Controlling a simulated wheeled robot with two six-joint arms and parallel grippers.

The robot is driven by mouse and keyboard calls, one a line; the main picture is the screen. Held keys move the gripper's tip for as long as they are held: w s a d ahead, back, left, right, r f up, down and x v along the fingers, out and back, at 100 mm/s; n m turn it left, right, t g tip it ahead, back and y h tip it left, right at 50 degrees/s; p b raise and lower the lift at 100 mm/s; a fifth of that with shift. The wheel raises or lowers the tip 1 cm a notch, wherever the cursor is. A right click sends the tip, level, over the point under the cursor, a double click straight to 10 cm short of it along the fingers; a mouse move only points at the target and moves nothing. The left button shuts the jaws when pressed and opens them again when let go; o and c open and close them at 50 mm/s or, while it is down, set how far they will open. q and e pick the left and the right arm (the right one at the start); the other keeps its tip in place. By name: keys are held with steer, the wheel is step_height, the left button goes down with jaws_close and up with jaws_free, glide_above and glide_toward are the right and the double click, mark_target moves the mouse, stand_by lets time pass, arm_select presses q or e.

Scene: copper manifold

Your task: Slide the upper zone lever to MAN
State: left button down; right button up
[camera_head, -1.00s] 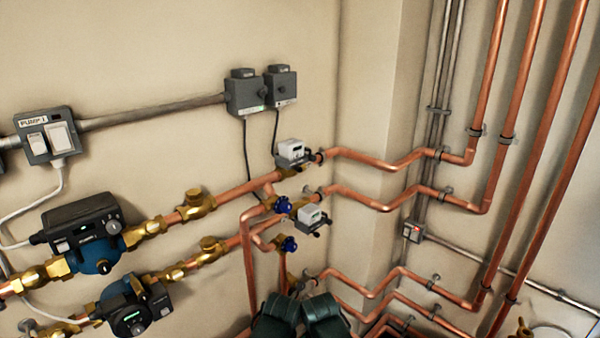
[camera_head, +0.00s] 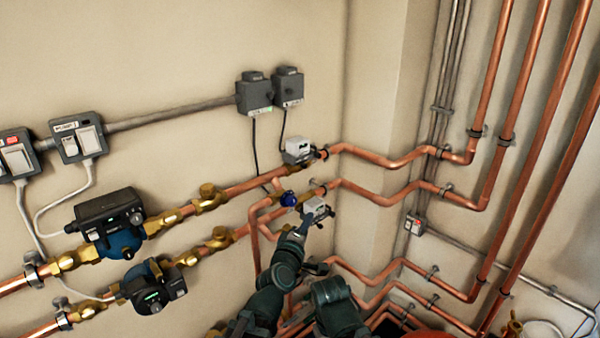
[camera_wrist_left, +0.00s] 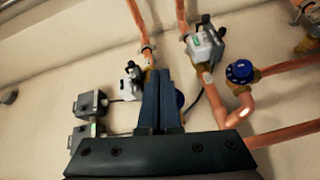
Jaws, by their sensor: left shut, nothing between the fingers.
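The upper zone valve head (camera_head: 297,151) is a white box on the top copper pipe in the head view. A small dark part shows at its right side; I cannot tell the lever's setting. The lower white valve head (camera_head: 315,209) sits below it. My left gripper (camera_head: 301,226) is just below the lower valve head and looks clear of the upper one. In the left wrist view, its fingers (camera_wrist_left: 161,100) are shut and empty. There the upper valve head (camera_wrist_left: 130,86) is left of the fingertips and the lower one (camera_wrist_left: 204,46) is to the right. My right gripper is not visible.
Blue valve knobs (camera_head: 288,199) (camera_wrist_left: 240,72) sit near the pipes. Two grey wall boxes (camera_head: 254,95) hang above, with dark cables running down. Pumps (camera_head: 111,222) stand at left, and copper pipes (camera_head: 395,164) run to the right.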

arm_select(q)
steer(key=a+r+n+t+y, duration=0.2)
steer(key=a+r+n+y, duration=0.2)
steer(key=n, duration=0.3)
steer(key=shift+w+a+r+t+y, duration=0.3)
steer(key=shift+a+y, duration=0.3)
steer(key=shift+a, duration=0.3)
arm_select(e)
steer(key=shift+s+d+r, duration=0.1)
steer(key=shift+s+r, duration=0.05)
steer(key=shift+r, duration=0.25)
arm_select(q)
steer(key=shift+w+r+p, duration=0.1)
steer(key=shift+p, duration=0.2)
